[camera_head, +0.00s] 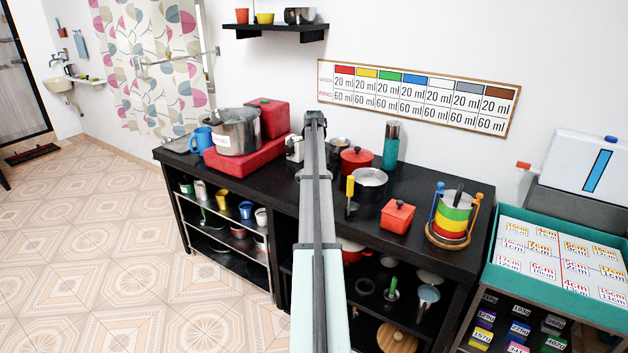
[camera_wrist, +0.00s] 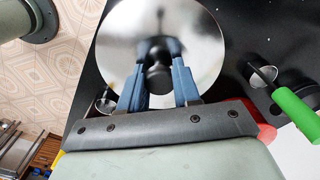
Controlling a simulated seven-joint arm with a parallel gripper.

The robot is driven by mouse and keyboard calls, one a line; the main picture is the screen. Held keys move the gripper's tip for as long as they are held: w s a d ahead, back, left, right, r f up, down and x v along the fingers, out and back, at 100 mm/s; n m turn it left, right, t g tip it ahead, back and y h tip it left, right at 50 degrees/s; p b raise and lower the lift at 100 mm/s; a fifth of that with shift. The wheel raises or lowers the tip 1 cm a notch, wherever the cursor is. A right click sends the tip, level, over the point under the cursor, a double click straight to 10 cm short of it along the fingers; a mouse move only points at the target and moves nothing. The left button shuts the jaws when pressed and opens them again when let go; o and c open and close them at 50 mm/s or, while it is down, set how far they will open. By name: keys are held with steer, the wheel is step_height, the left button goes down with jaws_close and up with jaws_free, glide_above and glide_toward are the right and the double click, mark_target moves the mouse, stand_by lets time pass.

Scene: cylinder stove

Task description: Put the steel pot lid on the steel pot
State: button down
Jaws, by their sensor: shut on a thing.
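My gripper (camera_wrist: 160,55) is shut on the black knob of the round, shiny steel pot lid (camera_wrist: 203,48) in the wrist view. The lid fills the upper middle of that view, and what lies under it is hidden. In the head view my arm hides the gripper and the lid. A small open steel pot (camera_head: 370,178) stands on the black counter, right of my arm. A large open steel pot (camera_head: 240,132) with a white label stands on a red block at the left. I cannot tell which pot the lid matches.
A yellow-handled ladle (camera_head: 350,190) is beside the small pot. A green-handled tool (camera_wrist: 296,110) shows in the wrist view.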

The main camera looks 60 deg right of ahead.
steer(key=shift+s+d+r, duration=0.1)
steer(key=shift+r, duration=0.4)
steer(key=s+d+r+m, duration=0.1)
steer(key=s+d+r, duration=0.4)
steer(key=s+d, duration=0.3)
steer(key=s+d+r+m, duration=0.1)
steer(key=s+d+r, duration=0.35)
steer(key=s, duration=0.55)
step_height(320, 180, down, 10)
steer(key=n, duration=0.2)
steer(key=shift+f, duration=0.25)
steer(key=shift+f, duration=0.15)
steer(key=c, duration=0.8)
jaws_free()
